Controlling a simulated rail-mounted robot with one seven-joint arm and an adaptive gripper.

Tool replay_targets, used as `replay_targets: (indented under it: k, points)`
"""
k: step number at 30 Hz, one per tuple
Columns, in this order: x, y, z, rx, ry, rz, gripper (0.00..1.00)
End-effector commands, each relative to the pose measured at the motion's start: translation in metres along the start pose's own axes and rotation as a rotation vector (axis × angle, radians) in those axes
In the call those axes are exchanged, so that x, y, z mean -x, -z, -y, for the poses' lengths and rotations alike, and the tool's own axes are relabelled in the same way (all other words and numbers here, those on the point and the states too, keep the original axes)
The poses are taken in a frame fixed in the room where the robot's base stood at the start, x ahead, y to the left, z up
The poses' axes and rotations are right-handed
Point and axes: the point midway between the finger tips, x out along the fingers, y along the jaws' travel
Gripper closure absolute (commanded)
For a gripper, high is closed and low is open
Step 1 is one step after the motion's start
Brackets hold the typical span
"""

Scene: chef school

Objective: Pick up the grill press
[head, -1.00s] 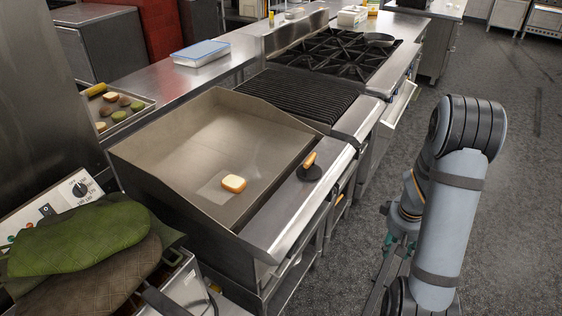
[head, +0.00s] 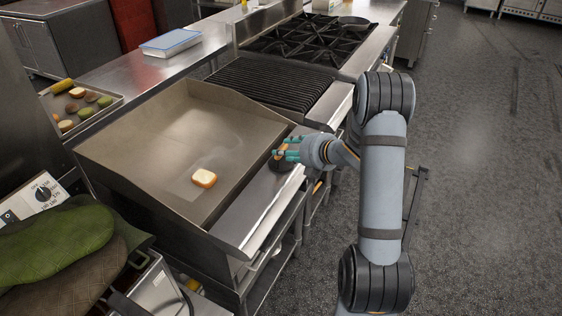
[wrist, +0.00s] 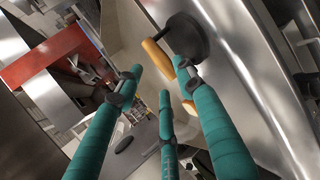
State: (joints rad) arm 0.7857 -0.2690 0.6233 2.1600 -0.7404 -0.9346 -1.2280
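The grill press (head: 280,164) has a black round base and a wooden handle. It lies on the steel front ledge of the griddle (head: 215,137), partly hidden by my fingers in the head view. In the wrist view, its black base (wrist: 188,36) and tan handle (wrist: 155,52) show close to the fingertips, at the right finger's end. My gripper (head: 284,152) is at the press with its teal fingers. In the wrist view the fingers (wrist: 155,76) are spread apart, with nothing held between them. I cannot tell whether the right finger touches the handle.
A slice of bread (head: 204,178) lies on the griddle, which has raised side walls. A ribbed grill (head: 270,85) and a burner range (head: 305,40) stand behind it. A food tray (head: 82,108) is at the left, with oven mitts (head: 60,245) at front left. Open floor lies right.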

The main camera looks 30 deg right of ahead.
Motion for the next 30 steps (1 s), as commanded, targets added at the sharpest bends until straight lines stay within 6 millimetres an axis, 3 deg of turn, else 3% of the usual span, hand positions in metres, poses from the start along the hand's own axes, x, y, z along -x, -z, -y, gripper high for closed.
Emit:
replay_targets:
  k: [13,21,30]
  points:
    - [-0.049,-0.004,0.003,-0.002,0.001,-0.002,0.62]
    - [-0.053,-0.004,0.004,-0.002,0.001,0.001,0.62]
    - [-0.052,-0.004,0.004,-0.002,0.001,0.001,0.79]
